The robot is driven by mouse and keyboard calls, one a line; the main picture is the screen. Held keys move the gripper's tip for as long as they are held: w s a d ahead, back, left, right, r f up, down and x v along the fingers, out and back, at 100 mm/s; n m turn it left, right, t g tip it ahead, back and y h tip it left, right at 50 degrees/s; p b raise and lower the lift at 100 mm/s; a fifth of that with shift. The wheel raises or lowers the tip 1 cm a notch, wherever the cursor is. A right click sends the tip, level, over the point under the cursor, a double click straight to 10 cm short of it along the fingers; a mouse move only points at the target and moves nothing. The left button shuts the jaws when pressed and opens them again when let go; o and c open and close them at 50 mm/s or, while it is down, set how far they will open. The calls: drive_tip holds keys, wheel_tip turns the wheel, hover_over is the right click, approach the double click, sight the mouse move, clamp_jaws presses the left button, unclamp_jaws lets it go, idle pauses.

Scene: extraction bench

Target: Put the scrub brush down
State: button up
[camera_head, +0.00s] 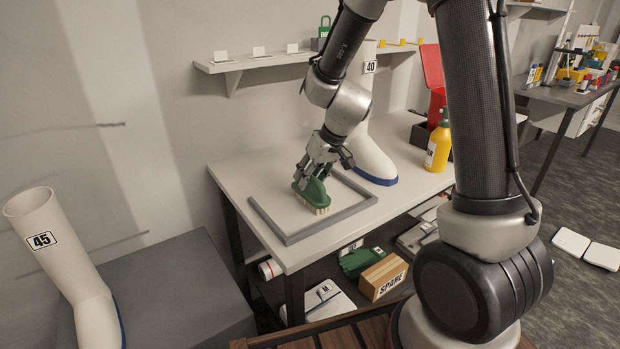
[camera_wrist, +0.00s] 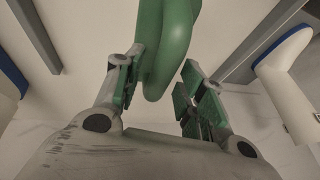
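The green scrub brush (camera_head: 312,192), with pale bristles facing down, is on the light bench top inside a grey raised frame (camera_head: 297,236). Whether its bristles fully touch the surface is hard to tell. My gripper (camera_head: 326,172) is right over the brush, fingers pointing down. In the wrist view the brush's rounded green end (camera_wrist: 163,62) lies between my two fingers (camera_wrist: 160,92). The left finger is close against it or touching; a clear gap shows between the brush and the right finger. The gripper is open.
A white boot marked 40 (camera_head: 372,158) stands just behind the frame. A yellow bottle (camera_head: 438,148) and an open red box (camera_head: 433,75) are farther right. A shelf (camera_head: 270,62) hangs behind. A boot marked 45 (camera_head: 62,262) stands at left. The bench's front left is bare.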

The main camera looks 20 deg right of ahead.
drive_tip(key=v, duration=1.2)
drive_tip(key=s+d+r+m+h, duration=0.1)
drive_tip(key=s+d+r, duration=0.1)
drive_tip(key=s, duration=0.5)
drive_tip(key=s+d+r+m+h, duration=0.1)
drive_tip(key=s+d+r, duration=0.2)
drive_tip(key=s+d, duration=0.2)
drive_tip(key=s+d+r+m+h, duration=0.1)
drive_tip(key=s+d, duration=0.3)
drive_tip(key=s, duration=0.7)
drive_tip(key=shift+s+d+r+t, duration=0.15)
drive_tip(key=shift+d+r+t, duration=0.15)
drive_tip(key=shift+r, duration=0.55)
